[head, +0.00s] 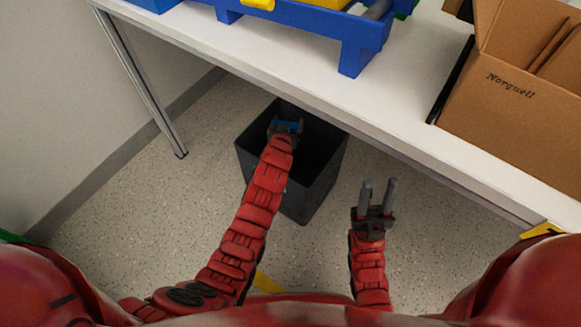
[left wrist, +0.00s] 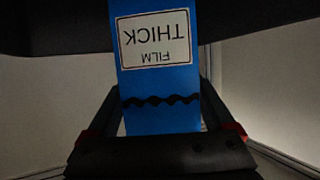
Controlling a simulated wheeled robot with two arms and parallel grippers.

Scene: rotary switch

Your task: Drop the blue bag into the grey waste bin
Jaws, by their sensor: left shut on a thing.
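The grey waste bin (head: 318,190) stands on the floor, partly under the table edge, its dark opening facing up. My left gripper (head: 287,127) is over the bin's opening in the head view. It is shut on the blue bag (head: 290,125), of which only a small patch shows there. In the left wrist view the blue bag (left wrist: 158,85) hangs between the fingers, with a white label reading "FILM THICK" upside down. My right gripper (head: 377,193) is open and empty, to the right of the bin. How deep the bag sits relative to the rim is hard to tell.
A white table (head: 400,85) runs along the back and right, with its metal leg (head: 150,95) at left. A blue rack (head: 320,30) and a cardboard box (head: 530,110) stand on it. The speckled floor (head: 190,200) left of the bin is clear.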

